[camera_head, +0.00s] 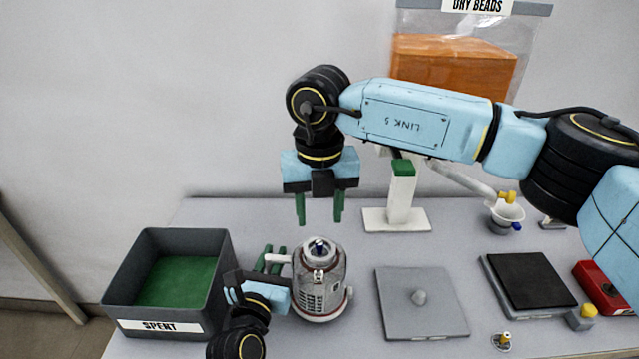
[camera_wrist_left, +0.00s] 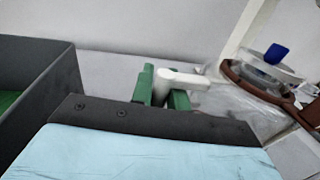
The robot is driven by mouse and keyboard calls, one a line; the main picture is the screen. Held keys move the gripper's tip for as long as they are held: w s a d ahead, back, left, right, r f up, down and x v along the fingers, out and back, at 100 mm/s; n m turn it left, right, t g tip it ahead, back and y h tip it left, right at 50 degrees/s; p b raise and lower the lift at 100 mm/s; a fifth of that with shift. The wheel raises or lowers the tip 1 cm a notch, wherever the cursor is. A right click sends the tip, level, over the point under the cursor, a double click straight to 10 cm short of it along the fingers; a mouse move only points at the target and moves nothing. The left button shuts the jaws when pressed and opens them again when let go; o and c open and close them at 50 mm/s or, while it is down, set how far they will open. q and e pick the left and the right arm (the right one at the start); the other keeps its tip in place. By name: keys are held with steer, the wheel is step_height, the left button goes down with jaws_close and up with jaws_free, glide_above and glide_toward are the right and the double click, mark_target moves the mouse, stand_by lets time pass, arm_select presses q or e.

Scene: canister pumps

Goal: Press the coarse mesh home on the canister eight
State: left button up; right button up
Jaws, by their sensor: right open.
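The canister (camera_head: 334,286) stands upright on the table, with a clear body, a reddish rim and a white handle (camera_wrist_left: 185,79) on its left side. A blue-topped piece (camera_head: 319,247) sits in its mouth, and its blue knob also shows in the left wrist view (camera_wrist_left: 277,54). I cannot tell whether this is the coarse mesh, or how deep it sits. My left gripper (camera_head: 270,259) has its green fingers on both sides of the handle and appears shut on it. My right gripper (camera_head: 319,208) is open and empty, pointing down above the canister, apart from it.
A grey bin marked SPENT (camera_head: 215,305) stands left. Right of the canister lie a grey knobbed plate (camera_head: 440,318), a black pad (camera_head: 528,284) and a red box (camera_head: 598,280). Behind are a white stand (camera_head: 400,205), a small white bowl (camera_head: 508,212) and the DRY BEADS hopper (camera_head: 450,65).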

arm_select(q)
steer(key=o, duration=0.4)
steer(key=shift+o, duration=0.2)
